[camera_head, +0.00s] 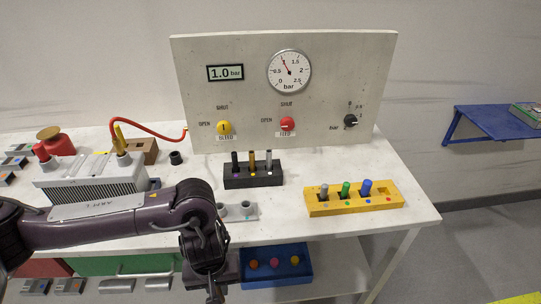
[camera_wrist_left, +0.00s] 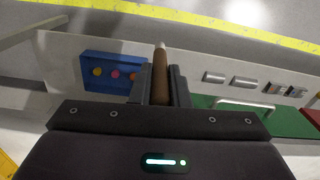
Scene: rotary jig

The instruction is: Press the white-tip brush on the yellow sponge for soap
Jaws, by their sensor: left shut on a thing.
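My left gripper (camera_head: 215,290) hangs in front of the bench's front edge, pointing down. In the left wrist view its jaws (camera_wrist_left: 160,88) are shut on a brown-handled brush (camera_wrist_left: 160,72) with a whitish tip (camera_wrist_left: 162,46). The tip sticks out past the jaws and appears clear of other things. In the head view the brush is too small and dark to make out. I cannot identify a yellow sponge in either view. My right gripper is not in view.
A white bench (camera_head: 290,222) carries a yellow rack (camera_head: 353,208), a dark rack (camera_head: 252,181) and a grey finned box (camera_head: 95,180). A gauge panel (camera_head: 345,85) stands behind. A blue tray (camera_head: 302,270) with three round pieces sits below the bench top.

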